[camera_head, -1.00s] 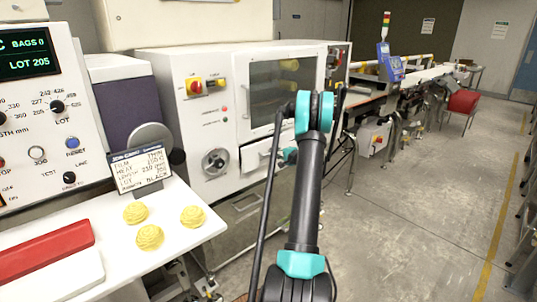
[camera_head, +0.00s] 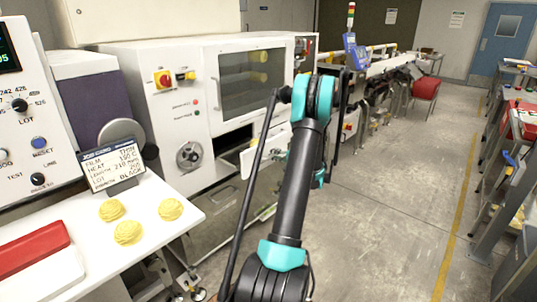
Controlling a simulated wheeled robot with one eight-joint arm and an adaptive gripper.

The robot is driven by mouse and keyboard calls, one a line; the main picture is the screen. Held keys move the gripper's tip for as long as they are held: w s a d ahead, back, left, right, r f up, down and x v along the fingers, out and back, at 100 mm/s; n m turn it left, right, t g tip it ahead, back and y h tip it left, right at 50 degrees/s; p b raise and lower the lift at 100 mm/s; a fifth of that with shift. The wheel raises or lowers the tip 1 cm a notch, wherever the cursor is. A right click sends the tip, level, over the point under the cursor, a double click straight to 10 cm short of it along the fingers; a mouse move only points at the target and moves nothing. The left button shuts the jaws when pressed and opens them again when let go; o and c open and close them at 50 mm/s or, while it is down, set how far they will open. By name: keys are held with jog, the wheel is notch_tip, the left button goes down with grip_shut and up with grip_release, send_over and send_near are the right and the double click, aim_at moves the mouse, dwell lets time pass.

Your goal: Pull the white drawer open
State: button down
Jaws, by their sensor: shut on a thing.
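The white drawer (camera_head: 255,158) is in the lower front of the white machine (camera_head: 150,95), just left of my arm. Its front stands out from the machine, so it is at least partly open; how far is hard to tell. My arm (camera_head: 300,180) crosses the middle of the view and covers the drawer's right part. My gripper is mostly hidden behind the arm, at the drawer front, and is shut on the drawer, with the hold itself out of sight. A teal part of my arm (camera_head: 319,178) shows on the right.
A white table (camera_head: 180,225) at lower left holds yellow nests (camera_head: 128,232), a red block (camera_head: 30,250) and a sign (camera_head: 112,168). A conveyor line (camera_head: 390,65) and a red chair (camera_head: 425,88) stand behind. The floor (camera_head: 390,200) to the right is clear.

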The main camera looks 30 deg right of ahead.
jog(key=shift+s, duration=0.15)
jog(key=c, duration=1.5)
grip_release()
jog(key=shift+c, duration=0.2)
jog(key=v, duration=1.2)
